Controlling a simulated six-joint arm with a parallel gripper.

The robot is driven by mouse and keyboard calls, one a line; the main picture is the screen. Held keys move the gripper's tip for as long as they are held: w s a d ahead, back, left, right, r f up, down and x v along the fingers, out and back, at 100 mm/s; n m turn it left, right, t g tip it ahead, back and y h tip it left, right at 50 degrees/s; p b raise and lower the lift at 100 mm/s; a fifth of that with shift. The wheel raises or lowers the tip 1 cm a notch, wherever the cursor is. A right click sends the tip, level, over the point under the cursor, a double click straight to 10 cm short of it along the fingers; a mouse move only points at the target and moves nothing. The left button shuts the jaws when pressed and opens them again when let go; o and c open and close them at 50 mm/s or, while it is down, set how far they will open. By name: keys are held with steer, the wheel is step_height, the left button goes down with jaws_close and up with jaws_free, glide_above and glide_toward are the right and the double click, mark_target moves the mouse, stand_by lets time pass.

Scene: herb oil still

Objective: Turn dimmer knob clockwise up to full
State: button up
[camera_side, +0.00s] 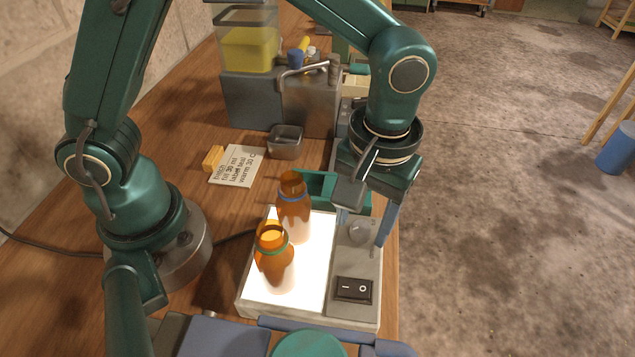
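The dimmer knob (361,231) is a round grey knob on the grey control strip of the light box (368,316). It stands above the black rocker switch (353,290) in the picture. My gripper (363,228) points down at the knob, with one finger seen to its left and a bluish finger to its right. The fingers are apart, and a gap shows between the right finger and the knob. I cannot tell how far down the fingertips reach. No pointer mark on the knob can be made out. The light box's panel glows bright white.
Two amber bottles (273,259) stand on the lit panel, left of the knob. A green tray (318,184) lies behind the box. A handwritten card (237,166), a small metal tub (286,141) and a grey still with a yellow-filled tank (249,50) stand farther back on the wooden bench.

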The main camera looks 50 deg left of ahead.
jaws_close()
steer(key=shift+m, duration=0.4)
steer(key=m, duration=0.9)
steer(key=shift+s, duration=0.1)
steer(key=m, duration=0.7)
steer(key=shift+m+t, duration=0.3)
steer(key=shift+t, duration=0.1)
steer(key=m, duration=0.3)
steer(key=shift+m+h, duration=0.3)
steer(key=shift+a+m, duration=0.1)
steer(key=shift+m, duration=1.7)
